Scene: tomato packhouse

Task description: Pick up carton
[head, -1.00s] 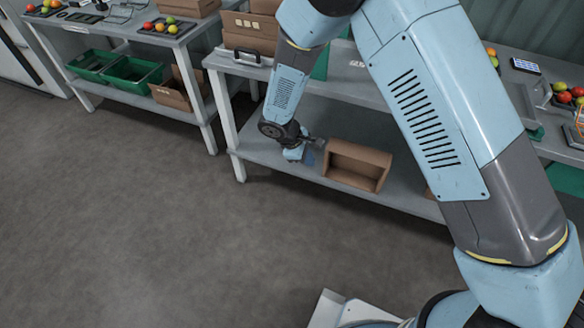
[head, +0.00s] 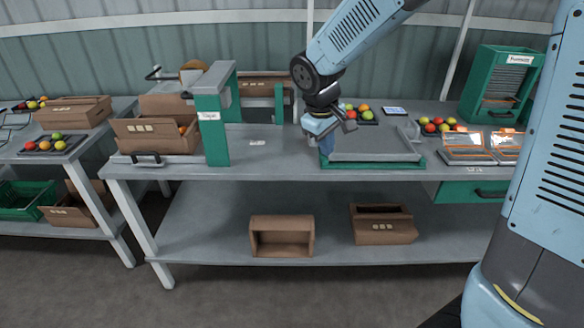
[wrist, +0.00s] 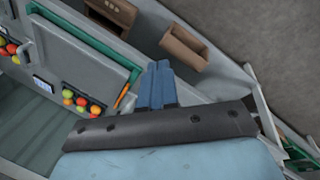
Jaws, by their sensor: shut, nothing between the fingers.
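A plain brown carton (head: 256,247) lies on the lower shelf with its open side facing out; it also shows in the wrist view (wrist: 182,48). A second brown carton (head: 385,233) with pale label marks stands to its right on the shelf, and in the wrist view (wrist: 112,14) too. My gripper (head: 327,146) is above the worktop, well above and apart from both shelf cartons, by the left end of a grey, green-edged tray (head: 375,158). Its blue fingers (wrist: 158,72) are together, with nothing between them in the wrist view.
A green arch (head: 216,140) stands on the worktop (head: 262,163), left of my gripper. A larger open carton (head: 150,140) is further left. Tomatoes, a green machine (head: 500,85) and orange-trimmed plates (head: 468,150) are at right. The shelf (head: 200,235) is clear left of the plain carton.

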